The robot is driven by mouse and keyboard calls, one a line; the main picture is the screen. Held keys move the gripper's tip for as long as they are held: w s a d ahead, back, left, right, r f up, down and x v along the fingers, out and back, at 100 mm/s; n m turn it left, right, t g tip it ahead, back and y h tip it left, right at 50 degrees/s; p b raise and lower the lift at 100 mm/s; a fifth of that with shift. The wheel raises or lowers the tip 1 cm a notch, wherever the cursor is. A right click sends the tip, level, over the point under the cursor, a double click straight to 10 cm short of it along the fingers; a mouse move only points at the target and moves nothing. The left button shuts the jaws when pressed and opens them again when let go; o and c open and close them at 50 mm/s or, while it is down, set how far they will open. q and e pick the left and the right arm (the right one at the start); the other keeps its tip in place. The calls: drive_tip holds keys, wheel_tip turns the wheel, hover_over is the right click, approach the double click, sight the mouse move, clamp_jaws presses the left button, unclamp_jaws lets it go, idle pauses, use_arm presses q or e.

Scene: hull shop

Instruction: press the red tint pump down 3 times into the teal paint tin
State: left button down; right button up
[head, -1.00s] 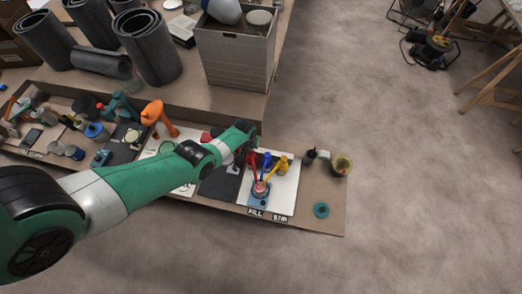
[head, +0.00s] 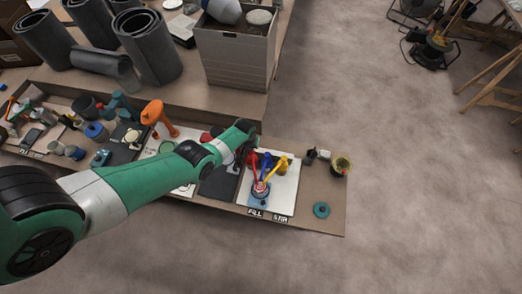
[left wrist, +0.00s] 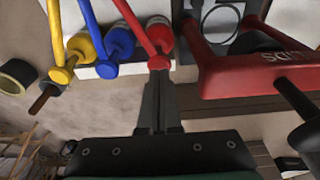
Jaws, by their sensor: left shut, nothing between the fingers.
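The red tint pump (head: 253,160) stands at the left of a row of three pumps on a white board, in the head view. Its long spout reaches over the small paint tin (head: 260,190), whose inside is partly hidden by the spouts. In the left wrist view the red pump (left wrist: 159,62) shows its round head and spout. My left gripper (left wrist: 158,90) is shut and empty, its fingertips right at the red head; I cannot tell whether they touch. In the head view the gripper (head: 247,154) is partly hidden by its arm. My right gripper is out of view.
A blue pump (head: 266,160) and a yellow pump (head: 282,164) stand close to the right of the red one. A red frame (left wrist: 250,72) is near the gripper in the left wrist view. A teal ring (head: 321,210) lies on the bench, with bare bench around it.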

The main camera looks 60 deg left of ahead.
use_arm(q)
drive_tip(key=shift+f+b, duration=0.85)
drive_tip(key=shift+f, duration=0.2)
drive_tip(key=shift+r, duration=0.1)
wheel_tip(320, 180, up, 3)
drive_tip(key=p, duration=0.3)
drive_tip(key=shift+f, duration=0.2)
